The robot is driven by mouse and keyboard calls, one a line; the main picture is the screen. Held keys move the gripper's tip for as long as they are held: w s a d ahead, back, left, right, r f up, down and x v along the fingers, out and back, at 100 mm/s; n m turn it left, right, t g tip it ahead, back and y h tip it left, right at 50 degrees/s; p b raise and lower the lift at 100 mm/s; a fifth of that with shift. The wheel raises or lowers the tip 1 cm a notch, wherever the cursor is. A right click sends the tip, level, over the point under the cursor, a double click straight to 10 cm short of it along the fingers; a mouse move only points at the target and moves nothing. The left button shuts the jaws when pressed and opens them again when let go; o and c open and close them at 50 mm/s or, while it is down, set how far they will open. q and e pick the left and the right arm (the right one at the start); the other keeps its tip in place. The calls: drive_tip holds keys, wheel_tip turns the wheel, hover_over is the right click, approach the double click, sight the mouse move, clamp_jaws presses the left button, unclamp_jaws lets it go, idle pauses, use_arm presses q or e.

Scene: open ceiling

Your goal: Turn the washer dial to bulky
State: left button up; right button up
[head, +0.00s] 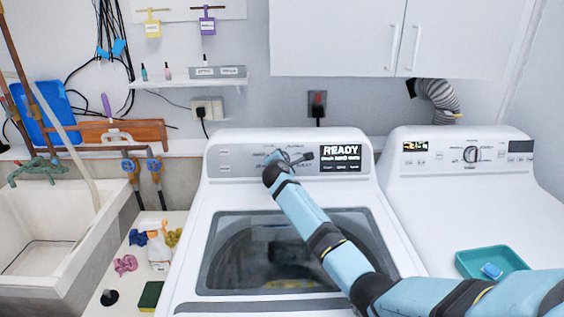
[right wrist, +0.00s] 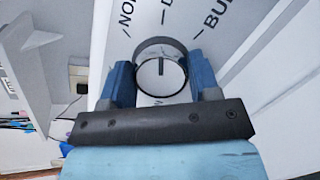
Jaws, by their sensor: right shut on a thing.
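The washer (head: 207,222) stands in the middle of the head view, its control panel (head: 232,160) at the back with a lit display (head: 341,158) reading READY. My right arm crosses the lid, and my right gripper (head: 272,157) is at the panel, covering the dial there. In the right wrist view, the round dial (right wrist: 160,76) sits between the two blue fingers of the gripper (right wrist: 161,84), which is shut on it. The dial's dark mark points up, toward a label starting with D. A label starting BU is at the right, one starting NO at the left. My left gripper is not visible.
A dryer (head: 425,215) with a teal tray (head: 490,262) on top stands at the right. A sink (head: 50,240) is at the left, with small items and a green sponge (head: 151,295) beside the washer. A shelf (head: 190,83) and cabinets (head: 335,38) hang above.

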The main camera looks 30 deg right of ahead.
drive_tip(key=m, duration=0.4)
drive_tip(key=shift+m+g, duration=0.4)
drive_tip(key=shift+m+g+y, duration=0.3)
drive_tip(key=shift+m+y, duration=0.1)
drive_tip(key=shift+m, duration=1.8)
drive_tip(key=o, duration=0.9)
drive_tip(key=shift+f, duration=0.1)
